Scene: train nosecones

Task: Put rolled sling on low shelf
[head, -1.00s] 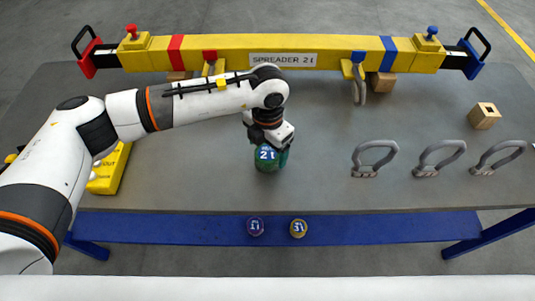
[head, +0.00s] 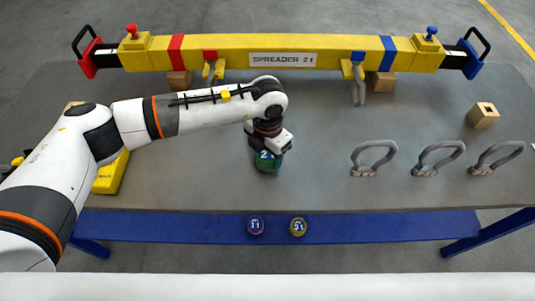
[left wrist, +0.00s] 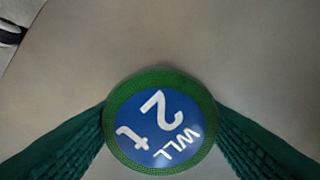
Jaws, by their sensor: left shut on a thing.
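The rolled sling (head: 268,163) is a green roll with a blue round label on top, reading 2t. It is over the grey table's front middle in the head view; I cannot tell whether it touches the table. My left gripper (head: 268,150) comes down over it from above and is shut on it. In the left wrist view, the sling's label (left wrist: 158,130) reads WLL 2 t and sits between the two green-looking sides of the grip. The low shelf (head: 370,228) is a blue board below the table's front edge. My right gripper is not in view.
A yellow spreader beam (head: 225,54) spans the back.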

